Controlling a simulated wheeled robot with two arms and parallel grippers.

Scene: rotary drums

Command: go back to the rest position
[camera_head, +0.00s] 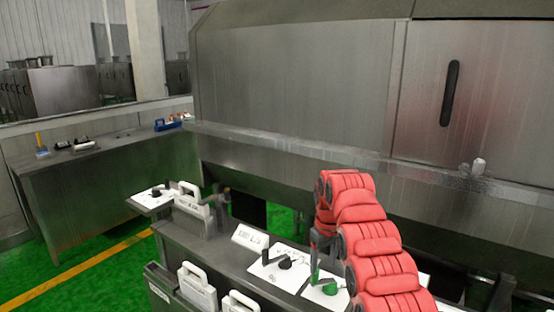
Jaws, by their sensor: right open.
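My right arm, covered in red padding, reaches in from the lower right over the bench. My right gripper (317,268) hangs at its end, pointing down over the white cards, and is open. A small green-topped piece (329,288) lies on a card just below and beside it. The gripper's fingers are small and partly dark against the bench, and the arm hides part of the bench behind it. My left gripper is not in view.
A large steel drum housing (290,80) stands behind. A steel side table (110,165) is at left; green floor (85,262) is open between.

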